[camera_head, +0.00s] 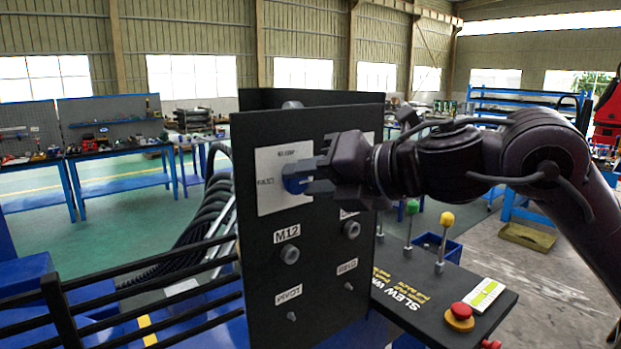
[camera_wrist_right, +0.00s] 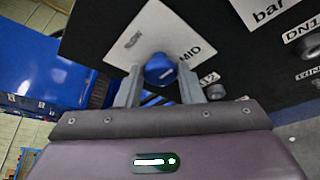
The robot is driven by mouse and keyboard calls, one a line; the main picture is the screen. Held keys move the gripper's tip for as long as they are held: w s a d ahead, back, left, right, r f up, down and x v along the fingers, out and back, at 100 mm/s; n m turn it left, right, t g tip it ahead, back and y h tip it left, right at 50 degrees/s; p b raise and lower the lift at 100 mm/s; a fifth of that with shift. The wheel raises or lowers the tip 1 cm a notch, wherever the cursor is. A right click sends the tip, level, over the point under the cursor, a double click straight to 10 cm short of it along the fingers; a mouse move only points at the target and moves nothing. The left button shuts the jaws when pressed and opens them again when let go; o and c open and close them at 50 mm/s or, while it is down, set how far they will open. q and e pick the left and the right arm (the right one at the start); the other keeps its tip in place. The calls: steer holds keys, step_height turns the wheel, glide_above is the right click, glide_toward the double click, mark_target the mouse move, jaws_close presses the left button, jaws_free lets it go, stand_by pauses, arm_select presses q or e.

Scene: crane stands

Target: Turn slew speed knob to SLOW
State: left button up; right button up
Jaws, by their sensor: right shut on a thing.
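The slew speed knob (camera_head: 296,184) is blue and sits on a white label plate (camera_head: 268,206) high on the black panel. In the right wrist view the blue knob (camera_wrist_right: 160,70) lies between the two grey fingers, and "MID" reads on the plate (camera_wrist_right: 153,30) beside it. My right gripper (camera_head: 300,178) comes in from the right and is shut on the knob. The fingers cover part of the knob and of the plate, so its pointer direction is hard to tell. My left gripper is not in view.
The black panel (camera_head: 262,262) also bears an M12 connector (camera_head: 289,254) and other fittings. Right of it, a console holds green (camera_head: 412,207) and yellow (camera_head: 447,219) topped levers and a red button (camera_head: 461,311). Black rails (camera_head: 150,268) stand left. Workbenches are far behind.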

steer(key=shift+f, duration=0.2)
steer(key=o, duration=1)
steer(key=shift+c, duration=0.2)
steer(key=shift+r, duration=0.1)
steer(key=shift+s+d, duration=0.15)
steer(key=shift+d, duration=0.05)
steer(key=b+v, duration=0.3)
steer(key=v, duration=0.4)
steer(key=shift+s+d+r, duration=0.1)
steer(key=shift+r, duration=0.05)
